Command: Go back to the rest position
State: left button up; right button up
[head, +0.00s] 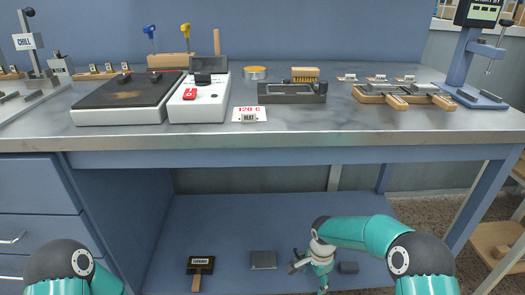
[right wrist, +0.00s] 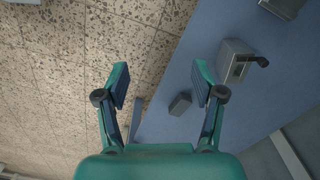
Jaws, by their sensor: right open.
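My right gripper (head: 296,264) is low in front of the bench, over the lower shelf, with its teal arm reaching in from the right. In the right wrist view its two fingers (right wrist: 161,82) are spread wide with nothing between them. The right gripper looks down past the edge of the blue shelf (right wrist: 220,125) onto speckled floor. Of my left arm only a teal and dark link shows at the bottom left of the head view; its gripper is out of frame.
Above, the bench (head: 300,140) carries a hot plate (head: 122,97), a red-switched box (head: 199,97), a type holder (head: 291,92) and stamping tools (head: 400,95).

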jog(key=s+d+r+g+p, duration=0.25)
jog(key=s+r+p, duration=0.55)
jog(key=r+p, duration=0.7)
pick_arm(q)
notch_tip(320, 180, up, 33)
jog(key=p, duration=1.6)
jog(key=shift+w+f+p, duration=0.15)
jog(key=shift+f+p, duration=0.05)
jog(key=shift+p, duration=0.1)
pick_arm(e)
jog(key=s+a+r+n+t+y, duration=0.1)
jog(key=s+a+r+n+y, duration=0.1)
jog(key=s, duration=0.7)
jog(key=s+a+r+n+t+y, duration=0.2)
jog(key=s+a+r+n, duration=0.2)
jog(key=s+r+n, duration=0.3)
jog(key=shift+s+r+n, duration=0.2)
jog(key=shift+s+n, duration=0.7)
jog(key=shift+s, duration=0.35)
